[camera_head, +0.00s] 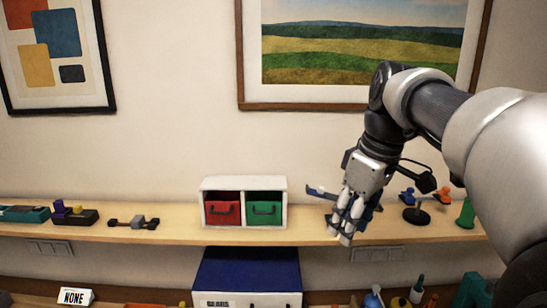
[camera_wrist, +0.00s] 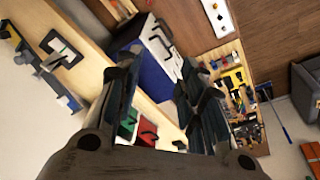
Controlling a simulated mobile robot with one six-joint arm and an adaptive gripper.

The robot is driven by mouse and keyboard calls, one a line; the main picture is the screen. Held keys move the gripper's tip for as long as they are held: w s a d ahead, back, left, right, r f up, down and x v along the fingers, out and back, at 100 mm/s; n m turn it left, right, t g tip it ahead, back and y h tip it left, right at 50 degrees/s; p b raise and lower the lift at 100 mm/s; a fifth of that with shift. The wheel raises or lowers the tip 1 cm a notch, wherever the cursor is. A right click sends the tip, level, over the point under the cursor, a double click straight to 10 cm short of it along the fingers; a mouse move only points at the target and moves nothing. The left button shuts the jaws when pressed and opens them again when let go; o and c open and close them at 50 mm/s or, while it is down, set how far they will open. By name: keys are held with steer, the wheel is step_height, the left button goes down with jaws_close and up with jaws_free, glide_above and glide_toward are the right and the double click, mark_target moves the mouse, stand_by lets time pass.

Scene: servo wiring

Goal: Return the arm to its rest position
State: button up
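My gripper (camera_head: 345,228) hangs at the front of the wooden shelf, right of the small drawer box, with its fingers pointing down. My arm (camera_head: 430,105) reaches in from the right side of the head view. In the wrist view the two dark fingers of my gripper (camera_wrist: 160,85) stand apart with a gap between them. I see nothing held in that gap. A dark blue item (camera_head: 368,215) lies on the shelf behind the fingers and is partly hidden by them.
The shelf (camera_head: 170,236) holds a white box with a red drawer (camera_head: 222,211) and a green drawer (camera_head: 264,210), both seemingly shut. A black stand (camera_head: 417,215) is close right of my gripper. A blue-topped cabinet (camera_head: 248,272) stands below.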

steer(key=s+f+m+t+b, duration=0.1)
steer(key=s+f+m+b, duration=0.3)
steer(key=s+f, duration=0.8)
steer(key=s+f+m+t+h+b, duration=0.1)
steer(key=s+f+m+b, duration=0.3)
steer(key=s+f+b, duration=0.5)
step_height(320, 180, down, 8)
steer(key=s, duration=0.2)
steer(key=shift+s+m+t, duration=0.3)
steer(key=shift+s, duration=0.1)
